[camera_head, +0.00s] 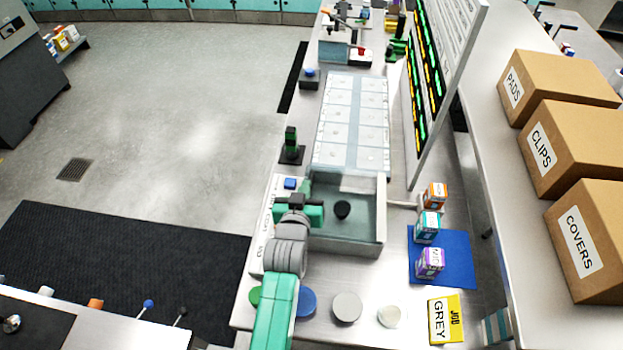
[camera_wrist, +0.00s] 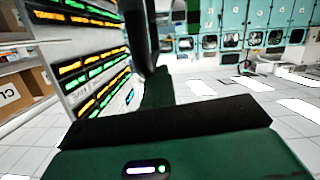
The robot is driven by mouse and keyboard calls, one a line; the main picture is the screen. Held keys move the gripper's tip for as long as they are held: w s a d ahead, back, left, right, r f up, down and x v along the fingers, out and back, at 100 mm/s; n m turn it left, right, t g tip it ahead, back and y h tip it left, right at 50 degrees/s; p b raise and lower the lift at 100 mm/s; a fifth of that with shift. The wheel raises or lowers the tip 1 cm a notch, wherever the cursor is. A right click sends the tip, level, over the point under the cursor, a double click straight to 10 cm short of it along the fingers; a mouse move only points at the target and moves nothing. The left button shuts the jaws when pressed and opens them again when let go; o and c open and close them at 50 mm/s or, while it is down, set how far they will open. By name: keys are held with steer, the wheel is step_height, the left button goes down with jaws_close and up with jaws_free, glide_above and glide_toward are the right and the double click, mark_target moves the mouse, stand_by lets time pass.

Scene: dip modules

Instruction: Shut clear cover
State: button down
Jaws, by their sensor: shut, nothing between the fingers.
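A clear-walled box (camera_head: 378,230) with a pale rim stands on the bench in the head view, with a small dark round piece (camera_head: 342,210) inside. Beyond it lies a long glassy pale panel (camera_head: 351,128) over a grid of white compartments. I cannot tell for certain which clear surface is the cover, or its exact angle. My gripper (camera_head: 306,190) is shut and empty at the box's left side, near its far left corner; I cannot tell whether it touches. The wrist view shows my green gripper body and dark parts, but neither box nor panel.
A blue button (camera_head: 290,183) and a dark green-topped post (camera_head: 291,146) stand close on the left. A tall display board (camera_head: 424,75) rises on the right. Small cartons (camera_head: 430,262) stand on a blue mat (camera_head: 457,262). Round discs (camera_head: 347,307) lie in front.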

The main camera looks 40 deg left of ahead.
steer(key=s+d+r+p, duration=0.2)
steer(key=s+r, duration=0.4)
steer(key=s, duration=0.3)
steer(key=shift+s+d+p, duration=0.15)
steer(key=shift+d+p, duration=0.2)
steer(key=shift+d, duration=0.3)
